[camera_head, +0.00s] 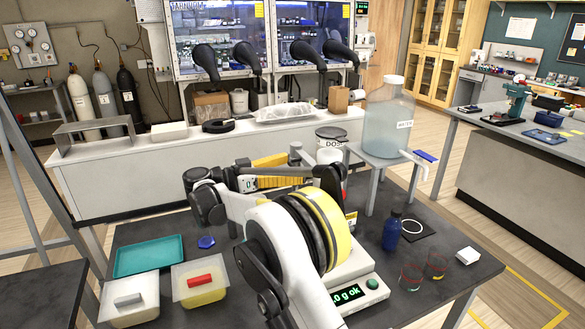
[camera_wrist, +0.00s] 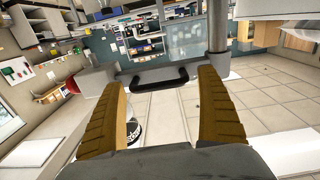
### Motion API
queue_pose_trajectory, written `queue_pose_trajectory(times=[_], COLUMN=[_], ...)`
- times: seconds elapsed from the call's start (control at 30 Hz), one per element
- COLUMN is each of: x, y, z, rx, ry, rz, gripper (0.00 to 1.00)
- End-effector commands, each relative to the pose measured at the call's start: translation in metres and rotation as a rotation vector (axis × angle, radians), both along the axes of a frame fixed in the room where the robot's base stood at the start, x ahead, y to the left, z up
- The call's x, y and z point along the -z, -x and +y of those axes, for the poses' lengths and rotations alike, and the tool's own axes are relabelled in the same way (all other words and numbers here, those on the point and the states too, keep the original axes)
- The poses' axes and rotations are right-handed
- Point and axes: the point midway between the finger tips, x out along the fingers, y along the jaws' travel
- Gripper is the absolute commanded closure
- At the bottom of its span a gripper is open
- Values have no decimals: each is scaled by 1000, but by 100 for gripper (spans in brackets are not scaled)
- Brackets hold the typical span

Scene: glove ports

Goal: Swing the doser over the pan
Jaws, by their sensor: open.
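The doser (camera_head: 332,145), a pale canister with a dark lid and a partly hidden label starting "DOS", stands behind my arm in the head view. The balance (camera_head: 362,290) in front has a green display reading "0 g ok"; its pan is hidden by my arm. My gripper (camera_head: 300,170) is open, its yellow fingers pointing right towards the doser. In the wrist view, a black handle (camera_wrist: 160,79) on a grey bar shows between the fingertips, with gaps on both sides. I cannot tell how far ahead it is. A grey post (camera_wrist: 218,30) rises at the bar's right end.
A water carboy (camera_head: 388,118) stands on a raised stand right of the doser. A teal tray (camera_head: 150,256) and two tubs (camera_head: 200,284) are at the left.

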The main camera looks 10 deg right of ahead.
Motion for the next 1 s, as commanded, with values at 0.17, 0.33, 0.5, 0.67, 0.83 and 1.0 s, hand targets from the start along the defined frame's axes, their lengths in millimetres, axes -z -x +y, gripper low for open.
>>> queue_pose_trajectory(times=[0.17,0.33,0.5,0.67,0.83,1.0], x=[0,0,0,0,0,0], y=[6,15,24,28,29,29], z=[26,64,96,111,115,115], rx=[-4,-4,-3,-2,-1,-1], ry=[0,0,0,0,0,0], rz=[0,0,0,0,0,0], gripper=[14,14,14,14,14,14])
